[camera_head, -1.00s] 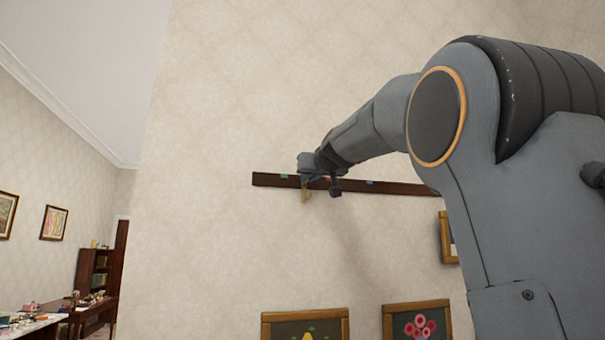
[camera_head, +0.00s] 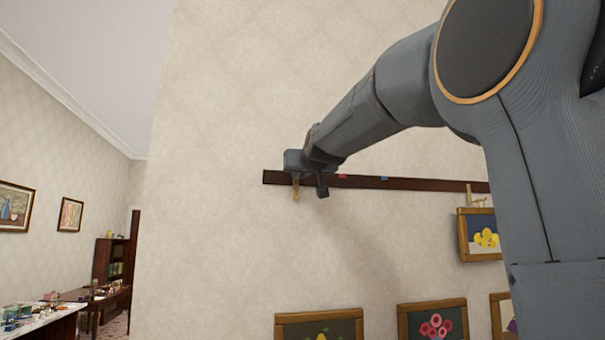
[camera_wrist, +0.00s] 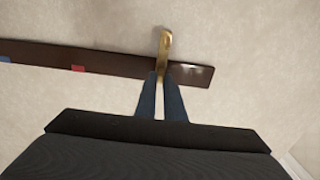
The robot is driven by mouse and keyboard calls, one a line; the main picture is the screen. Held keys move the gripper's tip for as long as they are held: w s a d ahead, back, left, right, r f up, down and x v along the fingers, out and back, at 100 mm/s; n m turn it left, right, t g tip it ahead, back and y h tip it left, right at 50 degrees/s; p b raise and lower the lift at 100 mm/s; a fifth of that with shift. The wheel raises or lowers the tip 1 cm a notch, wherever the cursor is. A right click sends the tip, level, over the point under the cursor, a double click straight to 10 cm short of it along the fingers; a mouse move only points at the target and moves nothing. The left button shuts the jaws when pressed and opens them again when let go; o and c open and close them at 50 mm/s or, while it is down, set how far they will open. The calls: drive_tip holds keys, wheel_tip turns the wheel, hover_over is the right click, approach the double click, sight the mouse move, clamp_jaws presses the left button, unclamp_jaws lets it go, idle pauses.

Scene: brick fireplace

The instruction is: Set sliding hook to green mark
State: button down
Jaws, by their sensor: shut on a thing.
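A brass sliding hook (camera_head: 296,194) hangs on a dark wooden rail (camera_head: 425,184) on the wall, near the rail's left end. My gripper (camera_head: 297,174) is shut on this hook. In the wrist view the hook (camera_wrist: 164,44) stands across the rail (camera_wrist: 120,64), with my gripper's fingers (camera_wrist: 160,76) closed around its lower part. The green mark is not visible now; my gripper and the hook cover that part of the rail. A red mark (camera_head: 342,176) and a blue mark (camera_head: 384,179) show to the right of my gripper; both also show in the wrist view.
A second brass hook (camera_head: 476,198) is on the rail's right part, above a framed lemon picture (camera_head: 483,238). A cluttered table (camera_head: 50,318) stands far left.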

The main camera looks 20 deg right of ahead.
drive_tip(key=shift+a, duration=0.1)
drive_tip(key=c, duration=1.8)
unclamp_jaws()
drive_tip(key=shift+w+a, duration=0.1)
drive_tip(key=shift+a, duration=0.15)
drive_tip(key=shift+c, duration=0.2)
drive_tip(key=s+b, duration=0.3)
drive_tip(key=s, duration=0.5)
drive_tip(key=shift+a+b, duration=0.3)
